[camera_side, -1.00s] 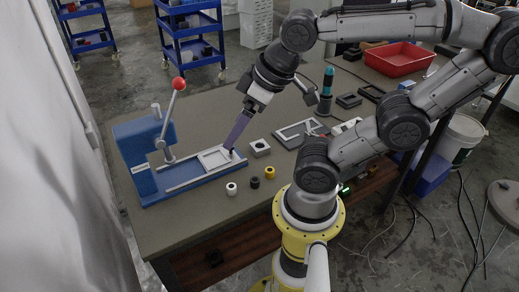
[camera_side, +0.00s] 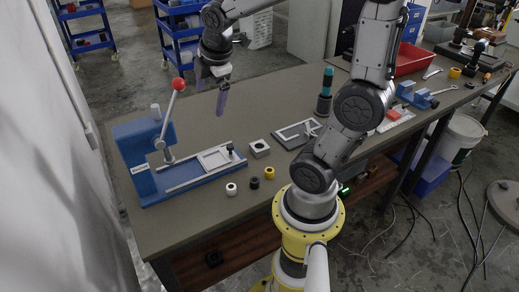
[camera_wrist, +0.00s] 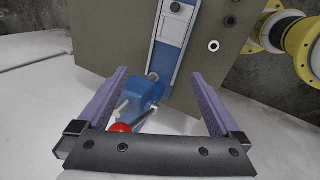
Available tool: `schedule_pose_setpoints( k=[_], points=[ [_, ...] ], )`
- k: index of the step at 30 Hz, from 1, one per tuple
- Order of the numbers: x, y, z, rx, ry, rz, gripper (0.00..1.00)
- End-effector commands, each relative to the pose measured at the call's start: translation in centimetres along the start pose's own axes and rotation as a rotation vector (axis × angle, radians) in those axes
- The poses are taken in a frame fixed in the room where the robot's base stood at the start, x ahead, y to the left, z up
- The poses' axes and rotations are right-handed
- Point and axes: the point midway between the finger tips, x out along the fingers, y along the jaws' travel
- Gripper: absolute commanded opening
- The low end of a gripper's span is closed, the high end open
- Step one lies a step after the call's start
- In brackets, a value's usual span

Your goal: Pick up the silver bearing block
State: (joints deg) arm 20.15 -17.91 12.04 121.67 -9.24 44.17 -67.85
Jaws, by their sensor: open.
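The silver bearing block (camera_side: 260,148), a square grey block with a round hole, sits on the table right of the blue plate fixture (camera_side: 168,192). I do not see it in the wrist view. My gripper (camera_side: 221,104) is in the air behind the fixture, left of the block and well apart from it. In the wrist view its two purple fingers (camera_wrist: 159,75) are spread wide with nothing between them. The blue fixture (camera_wrist: 182,52) shows beyond them.
A red-knobbed lever (camera_side: 178,85) stands up from the fixture. White (camera_side: 231,189), black (camera_side: 254,183) and yellow (camera_side: 269,172) rings lie in front of the block. A dark plate with a light outline (camera_side: 297,134) and a dark teal-topped cylinder (camera_side: 325,95) stand right of it.

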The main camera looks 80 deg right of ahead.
Motion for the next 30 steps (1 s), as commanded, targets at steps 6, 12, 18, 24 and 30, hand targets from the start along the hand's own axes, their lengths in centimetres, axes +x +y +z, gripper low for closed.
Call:
schedule_pose_setpoints(
  k=[6,12,18,24,30],
  points=[
    [9.6,2.2,9.0,-0.026,-0.132,-0.214,1.00],
    [14.5,-0.5,14.9,0.112,-0.169,-0.365,1.00],
    [15.6,-1.7,16.4,0.155,-0.174,-0.389,1.00],
    [18.8,-3.1,16.8,0.154,-0.174,-0.393,1.00],
    [21.7,-4.3,17.2,0.154,-0.174,-0.389,1.00]
  ],
)
